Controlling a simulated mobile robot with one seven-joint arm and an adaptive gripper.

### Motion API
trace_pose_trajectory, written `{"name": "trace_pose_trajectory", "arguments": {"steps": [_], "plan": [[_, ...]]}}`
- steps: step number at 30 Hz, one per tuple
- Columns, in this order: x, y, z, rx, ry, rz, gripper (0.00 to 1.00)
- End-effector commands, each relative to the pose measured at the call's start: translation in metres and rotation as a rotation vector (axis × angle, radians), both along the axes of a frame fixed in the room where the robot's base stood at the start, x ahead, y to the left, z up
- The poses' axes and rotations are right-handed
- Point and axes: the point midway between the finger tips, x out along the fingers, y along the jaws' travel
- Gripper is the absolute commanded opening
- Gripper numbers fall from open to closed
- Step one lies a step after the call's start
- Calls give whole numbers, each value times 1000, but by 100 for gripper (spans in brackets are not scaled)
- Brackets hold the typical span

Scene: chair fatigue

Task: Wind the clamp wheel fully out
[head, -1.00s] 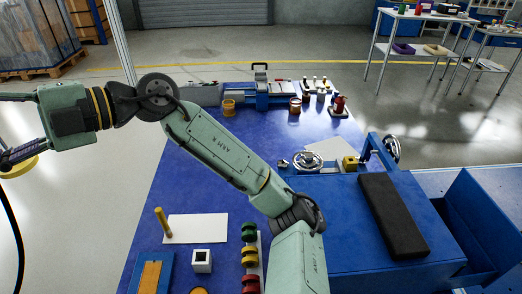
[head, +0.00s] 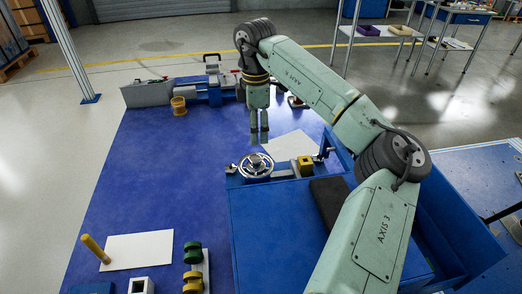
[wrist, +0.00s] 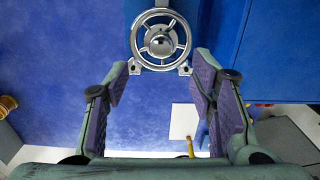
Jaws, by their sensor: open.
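The clamp wheel (head: 256,165) is a silver spoked handwheel lying flat beside the blue box top in the head view. In the wrist view the wheel (wrist: 160,41) shows at the top centre, with a round hub and mounting lugs below its rim. My gripper (head: 259,128) points down over the table, behind the wheel in the head view. In the wrist view its purple-padded fingers (wrist: 160,82) are wide apart, with nothing between them. The wheel lies ahead of the fingertips, and I see no contact. How far the clamp is wound cannot be told.
A yellow block (head: 305,166) and a small crank (head: 324,151) sit right of the wheel. A black pad (head: 328,200) lies on the blue box (head: 270,235). A yellow cup (head: 179,106) stands behind left. The blue tabletop (head: 165,190) left of the wheel is clear.

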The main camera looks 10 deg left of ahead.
Motion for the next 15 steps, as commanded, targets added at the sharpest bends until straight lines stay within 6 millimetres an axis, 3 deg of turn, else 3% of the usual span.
{"name": "trace_pose_trajectory", "arguments": {"steps": [15], "plan": [[-2,1,-86,5,4,6,51]]}}
